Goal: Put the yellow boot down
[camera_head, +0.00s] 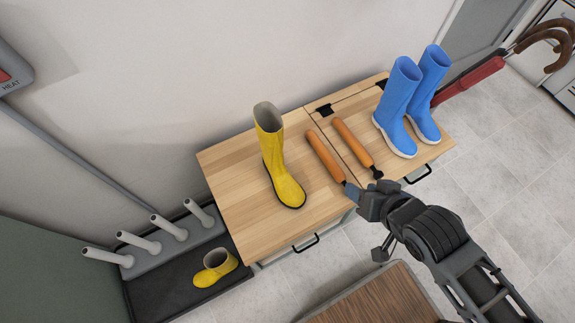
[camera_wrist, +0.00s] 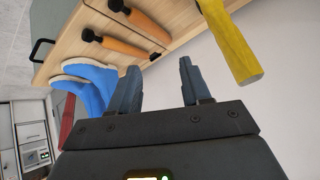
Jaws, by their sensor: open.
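A yellow boot (camera_head: 279,165) stands upright on the wooden cabinet top (camera_head: 235,170), its toe toward the front edge. Its yellow shaft (camera_wrist: 230,45) also shows at the upper right of the wrist view. A second yellow boot (camera_head: 215,268) is low at the left, on the dark tray of the boot rack. My gripper (camera_head: 362,196) is near the cabinet's front edge, to the right of the first boot and apart from it. In the wrist view my gripper (camera_wrist: 159,82) has its two fingers spread with nothing between them.
Two orange-handled tools (camera_head: 352,142) lie on the cabinet top between the yellow boot and a pair of blue boots (camera_head: 402,105). A boot rack (camera_head: 160,245) with several white pegs stands at the left. A brown wooden surface (camera_head: 375,298) is at the bottom. Umbrellas (camera_head: 480,75) are at the right.

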